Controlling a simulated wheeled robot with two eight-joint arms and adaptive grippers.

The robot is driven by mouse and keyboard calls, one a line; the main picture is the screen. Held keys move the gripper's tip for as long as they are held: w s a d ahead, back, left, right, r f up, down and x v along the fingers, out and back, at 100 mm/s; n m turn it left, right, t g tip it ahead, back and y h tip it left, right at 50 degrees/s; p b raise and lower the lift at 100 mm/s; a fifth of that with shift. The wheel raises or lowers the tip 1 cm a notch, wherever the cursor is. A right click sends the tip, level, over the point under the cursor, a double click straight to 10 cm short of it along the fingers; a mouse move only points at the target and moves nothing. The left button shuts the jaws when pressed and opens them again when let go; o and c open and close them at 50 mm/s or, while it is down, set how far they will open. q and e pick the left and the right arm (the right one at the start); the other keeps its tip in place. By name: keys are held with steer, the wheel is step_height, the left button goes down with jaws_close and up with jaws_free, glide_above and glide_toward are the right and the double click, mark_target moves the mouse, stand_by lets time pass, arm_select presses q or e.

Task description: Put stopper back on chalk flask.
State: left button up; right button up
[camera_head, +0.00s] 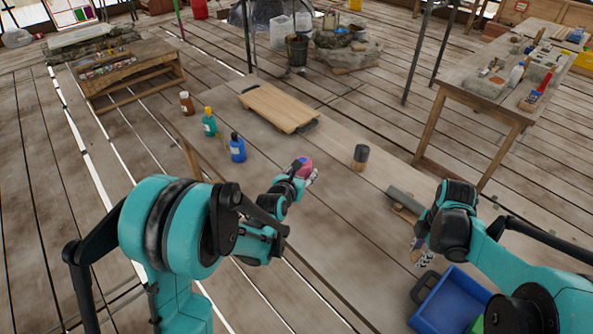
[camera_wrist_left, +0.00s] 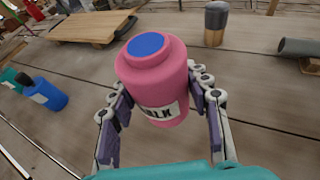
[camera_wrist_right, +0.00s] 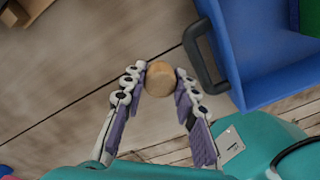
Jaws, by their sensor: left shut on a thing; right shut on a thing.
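The chalk flask (camera_wrist_left: 155,88) is a pink bottle with a white label reading "ALK" in the left wrist view, a narrower neck and a blue disc at its top. My left gripper (camera_head: 304,172) is shut around its sides and holds it upright but slightly tilted; it shows small in the head view. A round, light-wood stopper (camera_wrist_right: 160,78) sits between the fingertips of my right gripper (camera_head: 420,254), which is shut on it. The right gripper is apart from the flask, to its right. The stopper's underside is hidden.
The bench holds blue (camera_head: 237,148), green (camera_head: 208,122) and brown (camera_head: 187,103) bottles, a wooden board (camera_head: 280,107), a dark-topped jar (camera_head: 360,157) and a grey cylinder (camera_head: 407,199) on a wood piece. A blue bin (camera_head: 450,300) lies beside my right gripper. The bench between the grippers is clear.

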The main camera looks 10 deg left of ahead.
arm_select(q)
steer(key=o, duration=0.5)
jaws_close()
